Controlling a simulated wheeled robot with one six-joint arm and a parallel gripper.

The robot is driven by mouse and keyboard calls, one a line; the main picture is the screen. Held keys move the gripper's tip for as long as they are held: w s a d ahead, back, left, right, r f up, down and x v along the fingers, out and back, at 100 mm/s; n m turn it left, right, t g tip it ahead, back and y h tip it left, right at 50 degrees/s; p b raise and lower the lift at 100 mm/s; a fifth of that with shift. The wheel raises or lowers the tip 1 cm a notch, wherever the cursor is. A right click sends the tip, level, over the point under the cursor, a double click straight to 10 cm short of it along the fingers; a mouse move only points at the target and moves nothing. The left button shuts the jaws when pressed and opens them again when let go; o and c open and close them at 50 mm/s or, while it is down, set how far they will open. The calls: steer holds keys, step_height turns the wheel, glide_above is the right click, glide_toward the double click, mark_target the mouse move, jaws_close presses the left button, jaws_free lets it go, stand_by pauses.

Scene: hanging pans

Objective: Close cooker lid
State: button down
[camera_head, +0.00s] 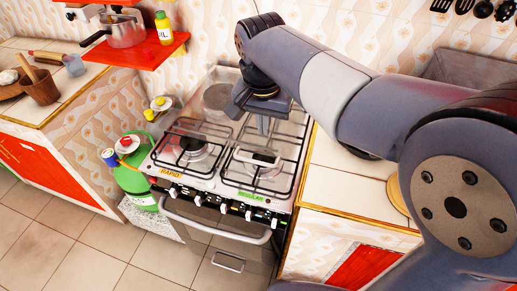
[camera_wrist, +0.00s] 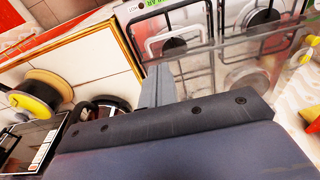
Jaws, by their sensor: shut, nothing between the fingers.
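The cooker (camera_head: 197,190) stands in the middle of the head view, its burners and black grates uncovered at the front. Its see-through glass lid (camera_head: 224,77) is raised at the back of the hob. The lid also shows as a clear panel in the wrist view (camera_wrist: 262,72). My gripper (camera_head: 262,126) points down over the rear right part of the hob, close to the lid. It is shut and empty; its fingers show in the wrist view (camera_wrist: 157,88). I cannot tell whether they touch the glass.
A red shelf (camera_head: 145,50) with a pan (camera_head: 125,33) and a yellow bottle (camera_head: 163,28) hangs at upper left. A green gas cylinder (camera_head: 134,180) stands left of the cooker. A tiled counter (camera_head: 335,180) adjoins its right side. Floor in front is clear.

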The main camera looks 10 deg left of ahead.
mark_target(264, 164)
steer(key=f, duration=0.4)
steer(key=w+f, duration=0.1)
steer(key=f, duration=0.4)
steer(key=f+p, duration=0.1)
steer(key=f, duration=0.3)
steer(key=shift+w+f, duration=0.25)
steer(key=shift+f, duration=0.3)
